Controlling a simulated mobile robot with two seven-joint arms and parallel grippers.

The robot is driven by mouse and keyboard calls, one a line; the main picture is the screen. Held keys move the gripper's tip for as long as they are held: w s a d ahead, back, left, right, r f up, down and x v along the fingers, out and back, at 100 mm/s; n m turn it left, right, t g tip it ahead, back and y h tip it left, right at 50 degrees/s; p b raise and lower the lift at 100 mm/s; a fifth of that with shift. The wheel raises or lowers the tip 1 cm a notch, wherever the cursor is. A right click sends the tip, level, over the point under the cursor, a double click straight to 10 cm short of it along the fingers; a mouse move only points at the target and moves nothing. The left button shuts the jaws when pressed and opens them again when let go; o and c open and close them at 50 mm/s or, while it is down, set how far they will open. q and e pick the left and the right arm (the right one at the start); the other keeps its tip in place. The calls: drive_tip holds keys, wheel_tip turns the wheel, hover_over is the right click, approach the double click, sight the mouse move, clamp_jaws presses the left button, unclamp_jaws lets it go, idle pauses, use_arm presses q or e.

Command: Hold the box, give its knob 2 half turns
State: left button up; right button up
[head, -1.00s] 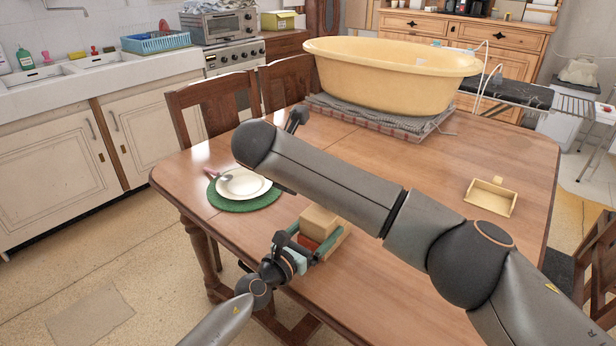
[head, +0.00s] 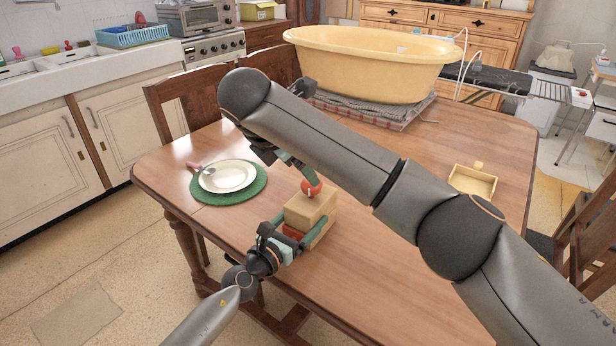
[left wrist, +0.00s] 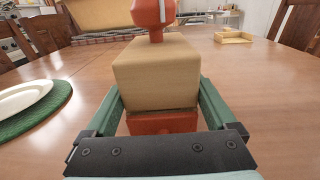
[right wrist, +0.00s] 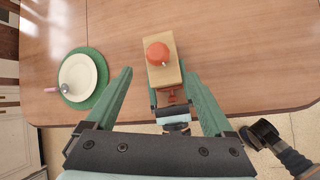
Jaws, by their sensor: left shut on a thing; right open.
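A tan wooden box (head: 308,208) with a reddish lower part stands on the table near its front edge. A round red knob (head: 311,187) with a white mark sits on its top; it also shows in the left wrist view (left wrist: 152,12) and the right wrist view (right wrist: 158,53). My left gripper (head: 297,233) is shut on the box from the front, one green finger along each side in the left wrist view (left wrist: 160,105). My right gripper (right wrist: 162,88) is open, its fingers apart above and short of the knob. In the head view my right arm partly hides this gripper.
A white plate (head: 228,176) with a spoon lies on a green mat (head: 205,195) left of the box. A small yellow tray (head: 472,182) is at the right. A large yellow tub (head: 370,70) stands at the back. The table's right front is clear.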

drive_tip(key=w+d+r+m+g+y, duration=0.25)
drive_tip(key=d+m+y, duration=0.35)
drive_tip(key=m, duration=1.1)
drive_tip(key=shift+g, duration=0.45)
drive_tip(key=x, duration=1.2)
drive_tip(key=shift+w, duration=0.35)
drive_tip(key=c, duration=1.4)
